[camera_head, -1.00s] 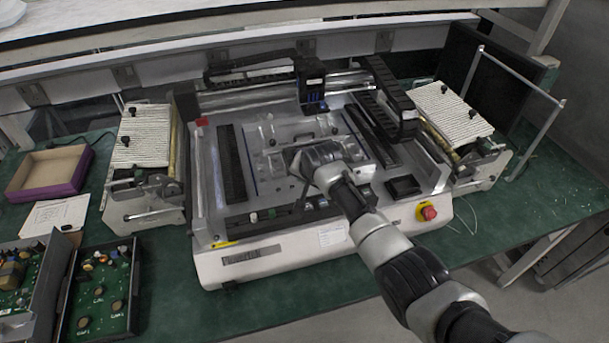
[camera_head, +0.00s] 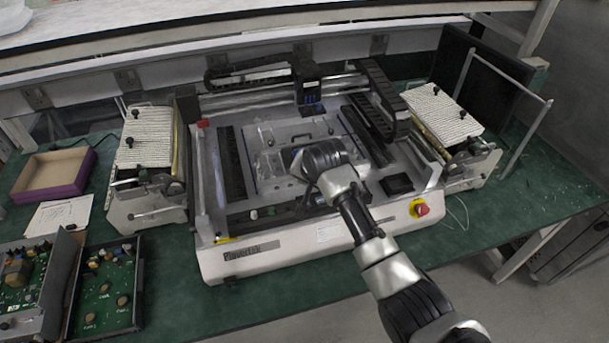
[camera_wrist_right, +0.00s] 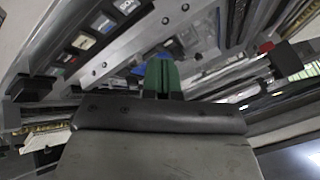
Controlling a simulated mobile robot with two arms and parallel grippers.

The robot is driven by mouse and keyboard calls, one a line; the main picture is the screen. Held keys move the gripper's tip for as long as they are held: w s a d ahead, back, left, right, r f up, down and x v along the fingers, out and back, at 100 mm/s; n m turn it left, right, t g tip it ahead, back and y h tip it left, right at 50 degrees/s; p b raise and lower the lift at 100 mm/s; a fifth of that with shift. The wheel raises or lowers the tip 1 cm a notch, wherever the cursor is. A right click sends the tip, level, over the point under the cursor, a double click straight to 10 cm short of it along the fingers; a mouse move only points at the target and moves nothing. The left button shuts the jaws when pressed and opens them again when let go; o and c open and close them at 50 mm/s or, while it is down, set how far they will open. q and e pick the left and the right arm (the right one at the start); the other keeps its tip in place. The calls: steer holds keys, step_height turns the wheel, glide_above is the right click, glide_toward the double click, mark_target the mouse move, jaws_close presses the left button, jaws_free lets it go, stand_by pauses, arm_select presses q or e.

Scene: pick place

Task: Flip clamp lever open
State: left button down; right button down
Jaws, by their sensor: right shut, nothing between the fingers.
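The white benchtop machine (camera_head: 282,255) stands in the middle of the green bench in the head view. Inside its frame lies a clear-topped fixture plate (camera_head: 262,179) with a small black handle (camera_head: 299,137) near its far side. I cannot single out a clamp lever in either view. My right gripper (camera_head: 298,161) is low over the fixture plate, and the dark wrist hides part of the plate. In the right wrist view its green fingertips (camera_wrist_right: 162,75) are together, with nothing seen between them, close to metal bars of the machine. My left gripper is not in view.
A black gantry head (camera_head: 310,88) and cable chain stand behind the fixture. A red stop button (camera_head: 421,209) is at the front right. Ribbed-top fixtures flank the machine, at left (camera_head: 146,140) and right (camera_head: 443,115). Circuit boards (camera_head: 104,292) lie at front left.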

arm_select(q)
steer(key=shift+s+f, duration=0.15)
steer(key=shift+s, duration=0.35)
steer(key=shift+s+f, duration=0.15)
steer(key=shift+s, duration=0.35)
arm_select(e)
steer(key=shift+s+a+r, duration=0.15)
steer(key=shift+s+r, duration=0.6)
steer(key=shift+r, duration=0.25)
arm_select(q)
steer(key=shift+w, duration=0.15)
arm_select(e)
steer(key=shift+s, duration=0.1)
